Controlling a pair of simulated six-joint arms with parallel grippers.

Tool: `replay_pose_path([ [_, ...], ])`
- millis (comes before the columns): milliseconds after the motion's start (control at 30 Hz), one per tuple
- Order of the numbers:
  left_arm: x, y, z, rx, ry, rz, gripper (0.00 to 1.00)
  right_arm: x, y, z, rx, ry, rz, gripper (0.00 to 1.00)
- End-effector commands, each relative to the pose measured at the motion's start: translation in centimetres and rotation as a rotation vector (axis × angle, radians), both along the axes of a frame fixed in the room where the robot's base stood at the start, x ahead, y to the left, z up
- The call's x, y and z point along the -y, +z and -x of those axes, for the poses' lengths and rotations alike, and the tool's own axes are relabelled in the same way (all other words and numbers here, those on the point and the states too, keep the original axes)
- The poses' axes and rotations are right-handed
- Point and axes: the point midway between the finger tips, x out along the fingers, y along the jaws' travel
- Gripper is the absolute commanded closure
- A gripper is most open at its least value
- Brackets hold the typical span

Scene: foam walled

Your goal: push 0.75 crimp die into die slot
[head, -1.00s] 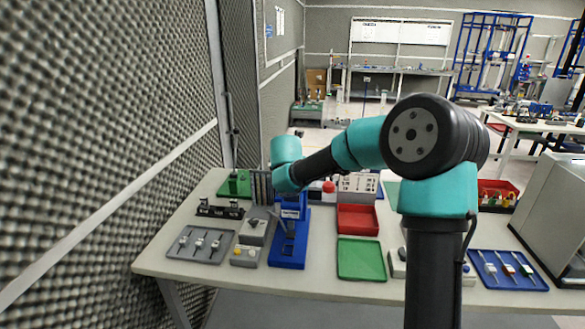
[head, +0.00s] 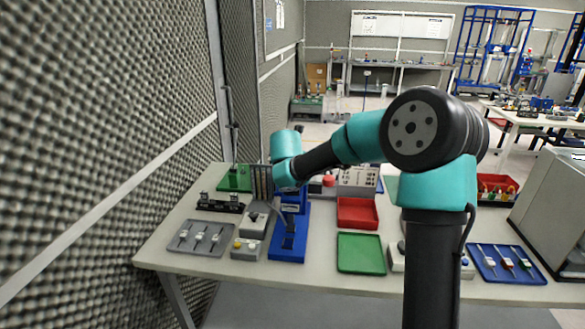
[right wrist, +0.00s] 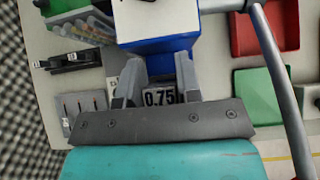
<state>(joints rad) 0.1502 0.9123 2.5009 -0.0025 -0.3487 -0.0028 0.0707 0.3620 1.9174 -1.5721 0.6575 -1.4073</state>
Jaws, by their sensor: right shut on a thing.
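The 0.75 crimp die (right wrist: 160,97) is a small block with a white label reading 0.75. It sits between the two grey fingers of my right gripper (right wrist: 158,82), which is shut on it, in the right wrist view. Just beyond the fingers is the blue press body (right wrist: 160,46). The blue press (head: 287,247) also stands near the left of the table in the head view, under my right arm's wrist. The die slot is not clearly seen, so I cannot tell whether the die touches it. In the head view, the die and fingertips cannot be made out. My left gripper is not in view.
A curved grey bar (right wrist: 268,62) runs beside the press in the right wrist view. A grey tray of tools (head: 200,251) and a grey box with buttons (head: 246,249) stand left of the press. Red (head: 357,225) and green (head: 361,267) trays lie to its right.

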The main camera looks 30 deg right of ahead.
Motion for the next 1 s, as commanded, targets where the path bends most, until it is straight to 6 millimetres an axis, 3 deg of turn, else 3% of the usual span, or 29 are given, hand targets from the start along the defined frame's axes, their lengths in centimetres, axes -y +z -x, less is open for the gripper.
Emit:
replay_pose_path([
  [1000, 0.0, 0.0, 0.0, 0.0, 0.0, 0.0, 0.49, 0.0, -0.76, -0.02, 0.0, 0.0, 0.0, 0.96],
])
